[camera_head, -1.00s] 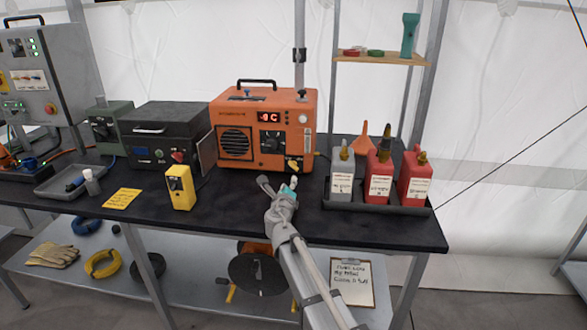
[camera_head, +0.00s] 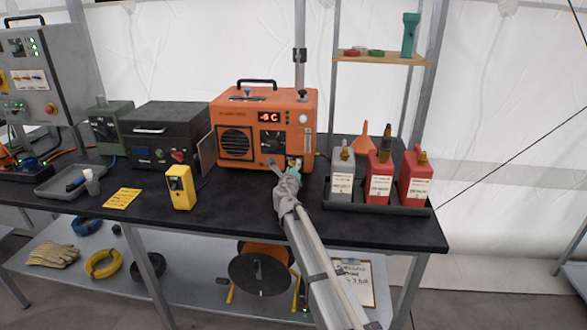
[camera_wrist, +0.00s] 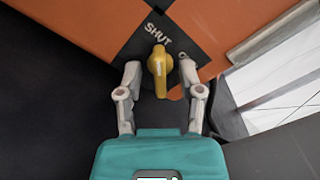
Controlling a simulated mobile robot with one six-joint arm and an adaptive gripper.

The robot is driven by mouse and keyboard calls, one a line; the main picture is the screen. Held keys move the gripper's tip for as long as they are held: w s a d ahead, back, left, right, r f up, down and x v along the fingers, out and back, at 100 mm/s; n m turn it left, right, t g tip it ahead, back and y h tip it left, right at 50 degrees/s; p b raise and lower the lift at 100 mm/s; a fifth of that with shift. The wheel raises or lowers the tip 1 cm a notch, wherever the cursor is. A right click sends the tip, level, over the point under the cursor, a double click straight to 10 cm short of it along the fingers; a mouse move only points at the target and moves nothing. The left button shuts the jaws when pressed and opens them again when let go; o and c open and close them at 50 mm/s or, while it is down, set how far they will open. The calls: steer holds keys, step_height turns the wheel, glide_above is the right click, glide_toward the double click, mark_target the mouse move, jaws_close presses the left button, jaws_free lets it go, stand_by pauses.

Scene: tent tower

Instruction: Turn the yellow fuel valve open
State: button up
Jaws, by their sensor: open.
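The yellow fuel valve (camera_wrist: 160,68) is a small lever on a dark plate on the front of the orange heater (camera_head: 236,113). In the wrist view the word SHUT is printed just above it, and the lever lies along the picture's vertical. My gripper (camera_wrist: 158,82) is open, with one pale finger on each side of the lever; a gap shows on both sides. In the head view my gripper (camera_head: 283,165) is at the heater's lower right front and largely hides the valve.
A tray (camera_head: 411,209) with one grey and two red cans stands right of my arm. A yellow box (camera_head: 180,187) stands to the left on the black table (camera_head: 247,206). A dark case (camera_head: 165,132) sits left of the heater.

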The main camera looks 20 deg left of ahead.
jaws_close()
steer(key=shift+m, duration=0.3)
stand_by(0.3)
steer(key=m, duration=0.8)
steer(key=shift+m, duration=0.4)
steer(key=m, duration=0.4)
steer(key=shift+a+m, duration=0.1)
steer(key=shift+m, duration=2.1)
